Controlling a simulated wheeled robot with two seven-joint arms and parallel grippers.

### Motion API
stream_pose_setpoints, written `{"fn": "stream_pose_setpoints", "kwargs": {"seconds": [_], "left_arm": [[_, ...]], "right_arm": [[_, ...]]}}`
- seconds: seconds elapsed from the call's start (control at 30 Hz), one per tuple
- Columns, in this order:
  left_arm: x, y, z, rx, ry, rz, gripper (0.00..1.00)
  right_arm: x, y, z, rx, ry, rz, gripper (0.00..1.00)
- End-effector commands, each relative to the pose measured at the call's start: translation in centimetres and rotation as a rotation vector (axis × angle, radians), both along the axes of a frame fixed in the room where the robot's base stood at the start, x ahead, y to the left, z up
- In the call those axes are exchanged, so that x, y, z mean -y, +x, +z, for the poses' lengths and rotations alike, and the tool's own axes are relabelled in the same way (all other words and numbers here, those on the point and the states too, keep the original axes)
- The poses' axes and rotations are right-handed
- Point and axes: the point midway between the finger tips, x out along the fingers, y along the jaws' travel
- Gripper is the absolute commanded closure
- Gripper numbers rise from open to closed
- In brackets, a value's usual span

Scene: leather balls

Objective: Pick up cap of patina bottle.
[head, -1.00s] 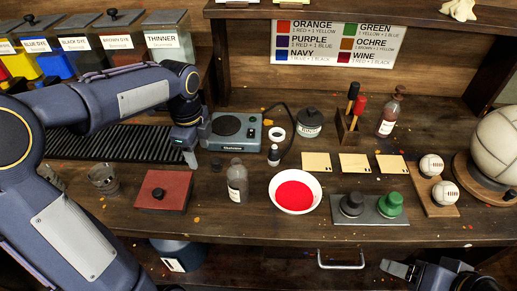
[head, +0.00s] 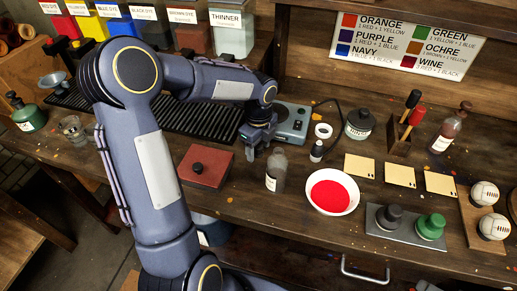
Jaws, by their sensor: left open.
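A grey bottle (head: 276,172) with a pale label stands upright on the bench between the red square box and the white bowl; its label is too small to read, so I cannot confirm it is the patina bottle. No cap shows clearly on its top. My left gripper (head: 251,153) is open, pointing down low over the bench just left of the bottle. The small dark cap seen earlier on the bench there is not visible now, likely hidden by the gripper. A sliver of my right gripper (head: 426,286) shows at the bottom edge.
A red box (head: 205,165) with a black knob sits to the left. A bowl of red liquid (head: 332,191) is to the right. A hot plate (head: 291,122) and a small dark bottle (head: 317,151) stand behind. A green bottle (head: 27,114) stands far left.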

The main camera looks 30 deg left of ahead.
Motion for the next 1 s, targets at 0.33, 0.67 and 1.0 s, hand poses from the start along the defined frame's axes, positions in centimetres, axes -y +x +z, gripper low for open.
{"fn": "stream_pose_setpoints", "kwargs": {"seconds": [0.33, 0.67, 1.0], "left_arm": [[0.0, 0.0, 0.0, 0.0, 0.0, 0.001, 0.8], [0.0, 0.0, 0.1, 0.0, 0.0, 0.001, 0.92], [-0.1, 0.1, 2.4, 0.002, 0.002, 0.001, 0.92]], "right_arm": [[0.0, 0.0, 0.0, 0.0, 0.0, 0.0, 0.32], [0.0, 0.0, 0.0, 0.0, 0.0, 0.0, 0.32], [0.0, 0.0, 0.2, 0.0, 0.0, 0.0, 0.32]]}}
